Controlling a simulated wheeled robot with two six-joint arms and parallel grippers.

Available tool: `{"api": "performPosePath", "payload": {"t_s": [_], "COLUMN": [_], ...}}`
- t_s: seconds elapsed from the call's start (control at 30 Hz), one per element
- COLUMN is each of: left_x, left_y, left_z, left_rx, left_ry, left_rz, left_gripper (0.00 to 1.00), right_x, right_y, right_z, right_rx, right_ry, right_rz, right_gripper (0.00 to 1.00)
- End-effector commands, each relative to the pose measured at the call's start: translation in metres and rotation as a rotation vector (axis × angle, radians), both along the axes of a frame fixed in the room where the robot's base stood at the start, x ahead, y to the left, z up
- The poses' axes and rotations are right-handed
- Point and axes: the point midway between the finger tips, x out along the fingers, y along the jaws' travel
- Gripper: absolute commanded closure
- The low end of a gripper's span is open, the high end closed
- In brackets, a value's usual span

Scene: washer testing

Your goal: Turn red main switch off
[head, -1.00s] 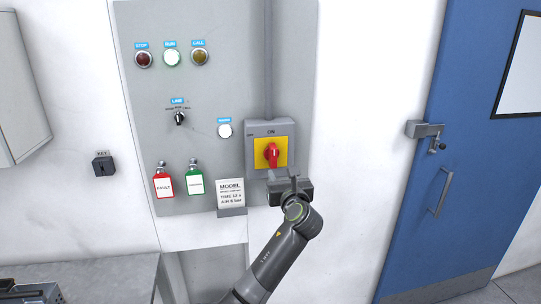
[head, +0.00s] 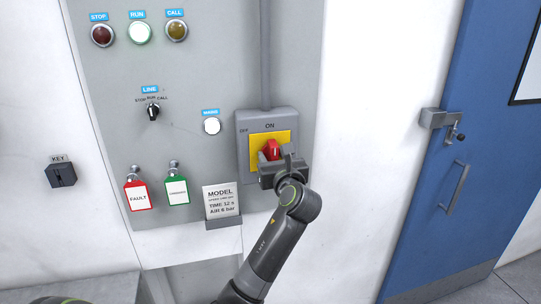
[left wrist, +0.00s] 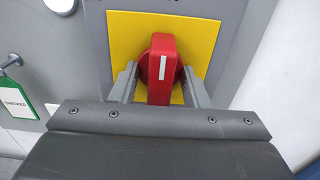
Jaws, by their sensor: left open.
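The red main switch (head: 272,149) sits on a yellow plate (head: 256,138) on a grey box, with ON marked above it and OFF at the upper left. Its handle stands upright, and its white mark points up towards ON in the left wrist view (left wrist: 162,68). My left gripper (head: 281,163) is at the switch from below and covers its lower part in the head view. In the left wrist view its open fingers (left wrist: 160,86) stand on either side of the red handle. Whether they touch it, I cannot tell. My right gripper is not in view.
The panel holds a lit RUN lamp (head: 139,33), a LINE selector (head: 153,112), a red FAULT tag (head: 138,196), a green tag (head: 176,190) and a MODEL card (head: 221,199) left of my arm. A blue door (head: 430,180) is at right.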

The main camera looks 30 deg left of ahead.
Motion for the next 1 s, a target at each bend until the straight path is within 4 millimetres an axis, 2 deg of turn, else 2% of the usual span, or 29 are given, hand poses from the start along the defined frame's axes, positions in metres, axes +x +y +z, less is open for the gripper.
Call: {"api": "performPosePath", "payload": {"t_s": [0.3,0.63,1.0], "left_x": [-0.0006,-0.0004,-0.0003], "left_y": [-0.0005,-0.0005,-0.0004], "left_z": [0.0005,0.0004,0.0016], "left_rx": [0.000,0.001,-0.034], "left_ry": [0.000,-0.001,-0.042], "left_rz": [0.000,0.000,-0.001], "left_gripper": [0.58,1.00,1.00], "right_x": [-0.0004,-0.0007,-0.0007], "right_y": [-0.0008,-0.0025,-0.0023], "right_z": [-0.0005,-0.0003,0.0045], "right_rx": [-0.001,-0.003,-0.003], "right_ry": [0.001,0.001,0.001], "right_rz": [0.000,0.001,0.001], "right_gripper": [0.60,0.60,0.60]}}
